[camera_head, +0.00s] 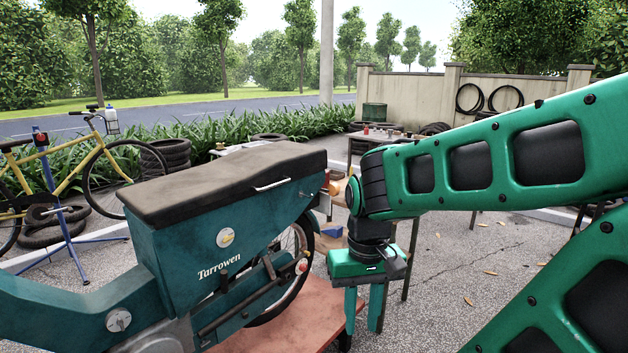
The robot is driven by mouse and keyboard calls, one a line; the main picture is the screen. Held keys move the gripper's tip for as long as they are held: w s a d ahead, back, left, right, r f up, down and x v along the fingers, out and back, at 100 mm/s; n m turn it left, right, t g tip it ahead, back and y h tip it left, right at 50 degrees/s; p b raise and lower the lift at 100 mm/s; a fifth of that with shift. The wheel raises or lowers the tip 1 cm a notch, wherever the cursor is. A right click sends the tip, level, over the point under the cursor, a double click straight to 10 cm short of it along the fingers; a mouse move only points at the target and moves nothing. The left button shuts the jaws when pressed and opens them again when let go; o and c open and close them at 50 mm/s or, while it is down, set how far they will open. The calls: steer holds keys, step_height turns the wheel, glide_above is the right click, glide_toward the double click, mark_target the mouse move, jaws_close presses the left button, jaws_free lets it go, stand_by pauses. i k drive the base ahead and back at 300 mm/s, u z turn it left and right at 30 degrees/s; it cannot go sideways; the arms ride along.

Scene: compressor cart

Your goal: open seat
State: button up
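The seat (222,178) is a long dark brown pad on top of a teal scooter body (200,255) marked "Tarrowen". It lies flat and looks closed on the body. A silver handle (271,185) is on the seat's near side edge, toward its right end. A round lock-like disc with a yellow centre (226,238) is on the side panel below. My gripper (362,318) hangs downward to the right of the scooter's rear, apart from the seat and handle. Its two green fingers are spread with a gap between them, and nothing shows in it.
The scooter stands on a reddish platform (290,318). A table with small items (381,136) is behind my arm. A yellow bicycle (78,165) on a blue stand and stacked tyres (170,157) are at left. Open pavement (465,262) lies at right.

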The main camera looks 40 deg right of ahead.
mark_target(166, 201)
steer(key=z, duration=0.7)
steer(key=k, duration=0.5)
steer(key=z, duration=0.55)
steer(key=i, duration=1.45)
steer(key=u, duration=0.95)
